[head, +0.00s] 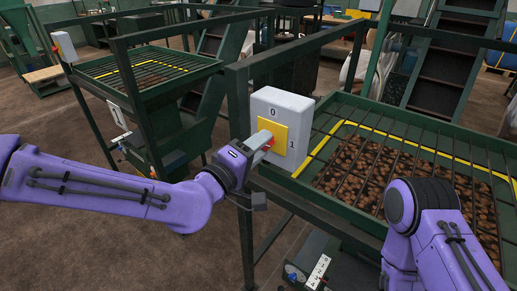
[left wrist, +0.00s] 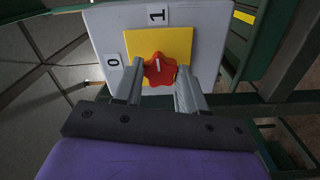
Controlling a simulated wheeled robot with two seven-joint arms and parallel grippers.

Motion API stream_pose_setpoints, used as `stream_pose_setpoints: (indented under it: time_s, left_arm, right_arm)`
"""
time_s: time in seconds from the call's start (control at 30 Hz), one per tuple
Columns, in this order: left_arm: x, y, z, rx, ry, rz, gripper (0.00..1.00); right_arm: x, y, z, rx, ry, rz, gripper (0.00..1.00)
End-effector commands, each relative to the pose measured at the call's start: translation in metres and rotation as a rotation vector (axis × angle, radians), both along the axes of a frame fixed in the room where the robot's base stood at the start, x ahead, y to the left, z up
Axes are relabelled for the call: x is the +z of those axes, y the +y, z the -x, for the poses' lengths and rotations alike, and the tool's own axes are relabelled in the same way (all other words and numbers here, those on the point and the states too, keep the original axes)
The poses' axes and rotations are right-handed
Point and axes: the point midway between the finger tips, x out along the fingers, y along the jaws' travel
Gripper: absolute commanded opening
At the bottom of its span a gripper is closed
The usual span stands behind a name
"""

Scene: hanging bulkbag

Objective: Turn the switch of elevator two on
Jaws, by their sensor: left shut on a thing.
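In the left wrist view the red knob (left wrist: 158,69) sits on the yellow plate (left wrist: 205,45). In the head view the gripper partly hides the knob. My right gripper is out of view.
Green rails (head: 290,56) run beside the box. A green grated hopper (head: 349,122) holding brown lumps lies to the right. A second grated hopper (head: 146,68) and another switch box (head: 64,46) stand at the left. Brown floor (head: 205,255) is open below my left arm.

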Motion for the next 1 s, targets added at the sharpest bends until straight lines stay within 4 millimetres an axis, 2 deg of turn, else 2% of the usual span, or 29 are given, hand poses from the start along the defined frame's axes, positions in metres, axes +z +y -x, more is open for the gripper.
stream_pose_setpoints:
  time_s: [0.3, 0.77, 0.8, 0.83, 0.87, 1.0]
  left_arm:
    - [-0.0010, 0.0001, -0.0001, 0.000, -0.050, -0.072, 0.10]
    - [-0.0009, 0.0001, 0.0001, 0.000, -0.056, -0.081, 0.10]
    - [-0.0009, 0.0001, 0.0001, 0.000, -0.056, -0.081, 0.50]
    - [-0.0009, 0.0001, 0.0001, 0.000, -0.056, -0.081, 0.60]
    - [-0.0009, 0.0001, 0.0001, 0.000, -0.056, -0.081, 0.66]
    - [-0.0007, 0.0000, 0.0001, -0.001, -0.056, -0.079, 0.66]
  right_arm:
    - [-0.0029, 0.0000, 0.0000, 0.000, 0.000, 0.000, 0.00]
    - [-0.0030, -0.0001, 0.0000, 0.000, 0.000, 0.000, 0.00]
    - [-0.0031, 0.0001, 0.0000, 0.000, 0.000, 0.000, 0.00]
    - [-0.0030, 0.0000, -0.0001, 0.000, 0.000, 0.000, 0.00]
    - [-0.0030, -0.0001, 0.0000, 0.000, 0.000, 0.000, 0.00]
    - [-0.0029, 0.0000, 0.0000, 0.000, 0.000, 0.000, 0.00]
